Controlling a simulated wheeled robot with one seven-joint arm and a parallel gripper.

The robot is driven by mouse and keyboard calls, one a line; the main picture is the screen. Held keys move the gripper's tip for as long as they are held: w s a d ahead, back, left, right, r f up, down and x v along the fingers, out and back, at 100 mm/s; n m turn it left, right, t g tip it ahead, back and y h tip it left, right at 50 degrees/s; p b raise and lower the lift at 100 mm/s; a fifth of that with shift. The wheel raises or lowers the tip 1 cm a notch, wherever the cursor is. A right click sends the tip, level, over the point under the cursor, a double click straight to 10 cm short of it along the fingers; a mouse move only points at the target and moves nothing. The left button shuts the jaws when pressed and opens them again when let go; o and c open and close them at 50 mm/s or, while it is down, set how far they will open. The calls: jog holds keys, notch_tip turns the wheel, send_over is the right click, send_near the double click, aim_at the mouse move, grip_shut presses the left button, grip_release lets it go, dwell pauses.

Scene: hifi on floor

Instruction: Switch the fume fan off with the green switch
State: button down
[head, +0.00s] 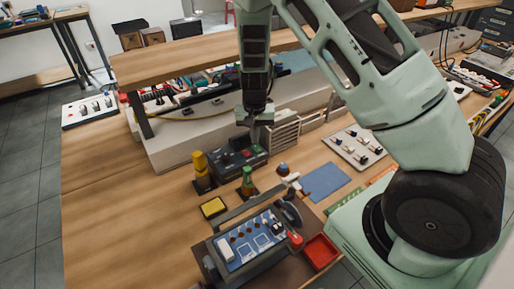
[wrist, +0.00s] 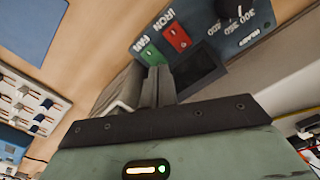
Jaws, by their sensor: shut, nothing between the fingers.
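The control box (head: 238,158), dark with a blue-grey panel, sits on the wooden bench and also shows in the wrist view (wrist: 222,45). In the wrist view its green switch (wrist: 151,54) is beside the label FAN, and a red switch (wrist: 176,38) is beside the label IRON. My gripper (head: 256,130) is shut and empty, pointing down over the box's back part. In the wrist view its fingertips (wrist: 158,74) appear just below the green switch. I cannot tell whether they touch it, or which way the switch is set.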

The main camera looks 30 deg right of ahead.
aim_at(255, 146)
jog(key=shift+f+b, duration=0.65)
jog(key=shift+f, duration=0.2)
dwell(0.7)
jog(key=shift+r+p, duration=2.95)
jog(key=shift+r, duration=0.6)
